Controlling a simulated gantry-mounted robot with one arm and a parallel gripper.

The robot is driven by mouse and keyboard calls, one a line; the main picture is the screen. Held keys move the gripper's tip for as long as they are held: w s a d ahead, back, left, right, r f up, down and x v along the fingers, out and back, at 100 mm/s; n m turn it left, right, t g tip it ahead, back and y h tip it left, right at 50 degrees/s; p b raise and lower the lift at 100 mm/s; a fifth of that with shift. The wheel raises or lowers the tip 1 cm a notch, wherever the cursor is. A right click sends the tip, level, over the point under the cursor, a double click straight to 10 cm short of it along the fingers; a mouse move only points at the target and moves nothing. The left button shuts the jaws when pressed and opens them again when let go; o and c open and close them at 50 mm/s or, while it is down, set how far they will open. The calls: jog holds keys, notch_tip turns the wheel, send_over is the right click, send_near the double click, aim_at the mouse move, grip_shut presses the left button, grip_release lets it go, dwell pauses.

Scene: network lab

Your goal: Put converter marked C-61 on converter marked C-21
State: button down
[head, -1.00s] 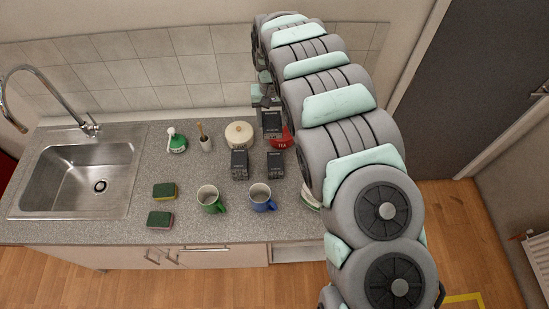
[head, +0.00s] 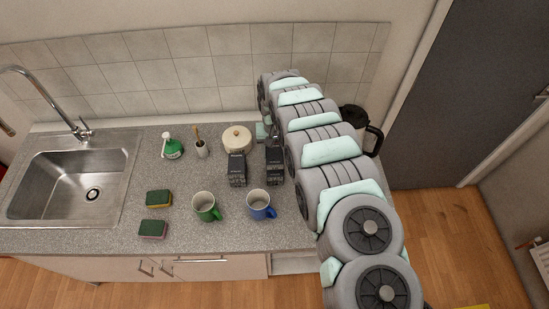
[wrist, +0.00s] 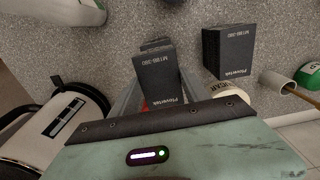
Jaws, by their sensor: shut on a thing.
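My gripper (wrist: 157,82) is shut on a black converter (wrist: 156,82), whose top label reads Plovertek. In the head view the held converter (head: 274,154) appears over or just behind another black converter (head: 275,178), which it partly covers. In the wrist view that other converter (wrist: 155,44) shows only as a strip beyond the held one; I cannot tell whether they touch. A third black converter (head: 237,169) stands on the counter to the left; it also shows in the wrist view (wrist: 229,52). The C-61 and C-21 marks are not readable.
A green mug (head: 206,206) and a blue mug (head: 260,205) stand in front. A cream lidded jar (head: 237,139), a brush holder (head: 202,150) and a green bottle (head: 172,148) stand behind. A kettle (head: 374,140) is at right. Two sponges (head: 158,198) and a sink (head: 75,180) lie left.

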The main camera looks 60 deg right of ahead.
aim_at(275, 154)
jog(key=shift+f, duration=2.1)
jog(key=shift+f, duration=0.1)
jog(key=c, duration=0.5)
grip_release()
jog(key=shift+r, duration=0.8)
notch_tip(275, 154, up, 11)
jog(key=shift+f+b, duration=0.15)
jog(key=shift+b, duration=0.8)
